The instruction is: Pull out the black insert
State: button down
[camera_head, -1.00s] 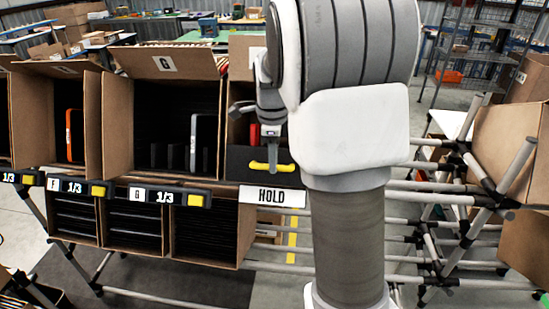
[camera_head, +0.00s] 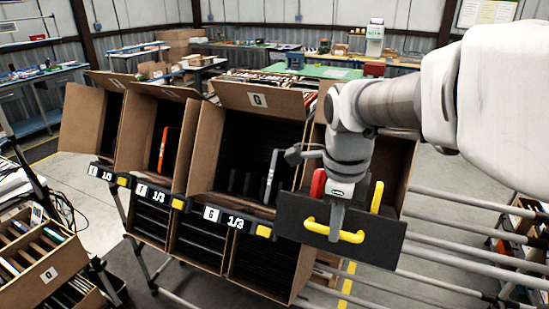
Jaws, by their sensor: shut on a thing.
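The black insert (camera_head: 382,240) is a dark flat panel with a yellow handle (camera_head: 350,237) on its front. It stands slightly tilted at the front of the rightmost carton (camera_head: 402,165), across its opening. My gripper (camera_head: 337,224) comes down from above and is shut on the middle of the yellow handle. The fingers hide part of the handle. Whether the insert's back edge is still inside the carton is hidden. A red item (camera_head: 318,184) and a yellow upright item (camera_head: 377,197) show in the carton behind the insert.
Left of it stands the tilted G carton (camera_head: 262,99) with a grey upright item (camera_head: 272,176). Further left, a carton holds an orange item (camera_head: 163,150). Label bars with yellow buttons (camera_head: 263,231) run along the front. Grey rack tubes (camera_head: 470,262) extend right.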

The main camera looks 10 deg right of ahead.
jog(key=shift+s+a+r, duration=0.6)
jog(key=shift+s+r, duration=0.05)
jog(key=shift+s, duration=0.25)
jog(key=c, duration=0.8)
grip_release()
notch_tip(320, 180, up, 17)
jog(key=s, duration=0.1)
jog(key=shift+s+a+r+p, duration=0.15)
jog(key=shift+a+p, duration=0.15)
jog(key=shift+a, duration=0.1)
jog(key=s+a+f+n+t+b, duration=0.1)
jog(key=s+f+n+t, duration=0.1)
jog(key=f+n, duration=0.7)
jog(key=s+a+f+n+t+b, duration=0.1)
jog(key=s+f+n, duration=0.3)
jog(key=f+n, duration=0.5)
jog(key=n+t, duration=0.1)
jog(key=n, duration=0.5)
jog(key=shift+s+a+n+t+y, duration=0.3)
jog(key=shift+s+a+t, duration=0.05)
jog(key=shift+t, duration=0.05)
